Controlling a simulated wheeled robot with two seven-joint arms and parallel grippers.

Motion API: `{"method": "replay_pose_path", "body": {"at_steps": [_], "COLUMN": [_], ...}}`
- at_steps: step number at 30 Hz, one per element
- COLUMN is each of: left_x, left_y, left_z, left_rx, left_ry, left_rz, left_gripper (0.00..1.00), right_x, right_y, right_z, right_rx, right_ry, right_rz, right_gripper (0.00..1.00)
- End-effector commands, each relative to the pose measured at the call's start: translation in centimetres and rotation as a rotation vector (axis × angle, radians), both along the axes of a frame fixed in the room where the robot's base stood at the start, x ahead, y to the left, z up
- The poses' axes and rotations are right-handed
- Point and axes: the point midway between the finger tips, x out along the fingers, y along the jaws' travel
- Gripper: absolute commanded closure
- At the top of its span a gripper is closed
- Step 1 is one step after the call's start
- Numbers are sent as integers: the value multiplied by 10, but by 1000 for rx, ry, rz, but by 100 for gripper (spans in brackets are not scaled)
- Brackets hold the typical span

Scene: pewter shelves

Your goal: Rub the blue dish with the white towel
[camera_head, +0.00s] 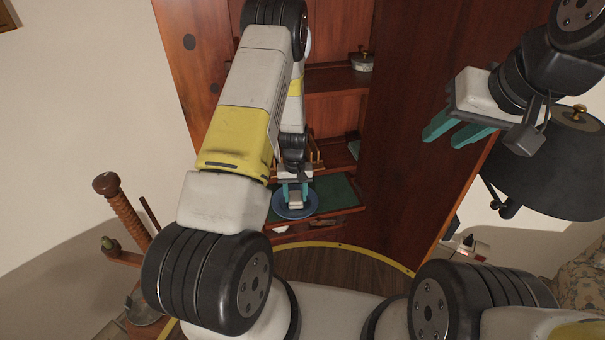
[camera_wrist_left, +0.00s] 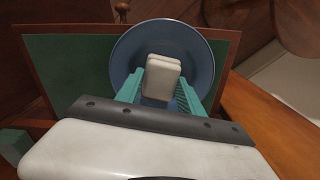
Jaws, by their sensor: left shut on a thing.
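The blue dish (camera_head: 281,207) lies on a green panel in a wooden frame, inside the cabinet. It shows as a round plate in the left wrist view (camera_wrist_left: 133,50). My left gripper (camera_head: 294,188) reaches down over the dish, shut on the white towel (camera_wrist_left: 160,78), a small pale block-like bundle. The towel (camera_head: 296,201) is over the middle of the dish; I cannot tell whether it touches. In the left wrist view the teal fingers of my left gripper (camera_wrist_left: 158,92) flank the towel. My right gripper (camera_head: 458,132) is open and empty, raised at the upper right.
The framed green panel (camera_head: 336,194) juts from the cabinet's lower part. A wooden rack stands behind my left gripper. A lidded pot (camera_head: 362,62) sits on an upper shelf. A tall cabinet door (camera_head: 420,180) stands right of the panel. A black lamp-like object (camera_head: 560,170) is at the right.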

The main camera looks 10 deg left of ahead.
Motion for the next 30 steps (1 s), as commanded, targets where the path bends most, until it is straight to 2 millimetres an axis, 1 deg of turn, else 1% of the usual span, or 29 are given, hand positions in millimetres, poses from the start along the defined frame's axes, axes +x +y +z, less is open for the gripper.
{"method": "replay_pose_path", "body": {"at_steps": [4,13,23,30], "left_x": [1,-2,0,-2], "left_y": [-2,9,-3,7], "left_z": [-1,-2,-1,0], "left_rx": [0,1,0,0], "left_ry": [0,1,2,1], "left_rz": [1,0,0,1], "left_gripper": [88,88,88,88], "right_x": [0,0,0,0], "right_y": [0,0,0,0], "right_z": [0,0,0,0], "right_rx": [0,0,0,0], "right_ry": [0,0,0,0], "right_rz": [0,0,0,0], "right_gripper": [64,64,64,64]}}
